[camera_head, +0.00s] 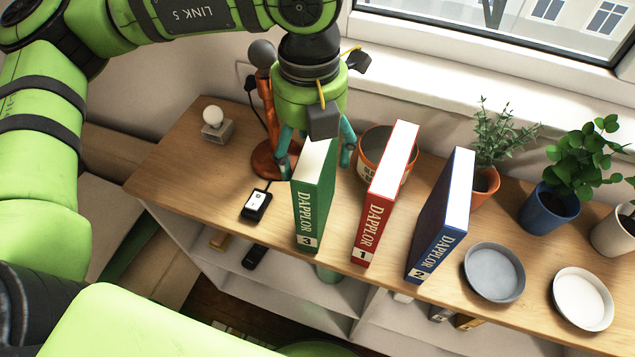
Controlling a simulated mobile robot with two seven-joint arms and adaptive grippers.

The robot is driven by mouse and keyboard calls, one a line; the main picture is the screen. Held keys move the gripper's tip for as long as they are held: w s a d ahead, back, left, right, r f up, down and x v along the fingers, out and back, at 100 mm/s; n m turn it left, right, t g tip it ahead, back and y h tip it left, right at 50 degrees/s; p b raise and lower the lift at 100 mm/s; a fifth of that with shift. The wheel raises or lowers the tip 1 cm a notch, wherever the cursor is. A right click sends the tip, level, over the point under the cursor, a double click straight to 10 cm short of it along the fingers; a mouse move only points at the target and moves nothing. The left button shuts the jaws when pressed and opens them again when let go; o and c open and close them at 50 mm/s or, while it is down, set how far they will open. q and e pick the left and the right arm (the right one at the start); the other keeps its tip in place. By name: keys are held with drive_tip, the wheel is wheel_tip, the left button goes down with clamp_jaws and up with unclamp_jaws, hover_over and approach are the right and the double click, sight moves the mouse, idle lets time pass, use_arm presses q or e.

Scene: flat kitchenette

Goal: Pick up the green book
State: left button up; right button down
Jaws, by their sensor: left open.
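The green book (313,205) stands upright on the wooden shelf top (182,176), its spine marked DAPPLOR 3 toward me. It is the leftmost of three standing books. My left gripper (318,155) is above the far end of the green book, pointing down. Its fingers are apart, one on the left side of the book and one on the right. I cannot tell whether either finger touches the covers. My right gripper is not in view.
A red book (380,200) and a blue book (437,225) stand to the right. An orange-brown pot (374,145) is behind the red book. A black phone-like device (256,204) lies left of the green book. Potted plants and two dishes (494,272) fill the right side.

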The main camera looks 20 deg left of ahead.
use_arm(q)
clamp_jaws()
drive_tip(key=shift+r, duration=0.1)
drive_tip(key=shift+r, duration=0.1)
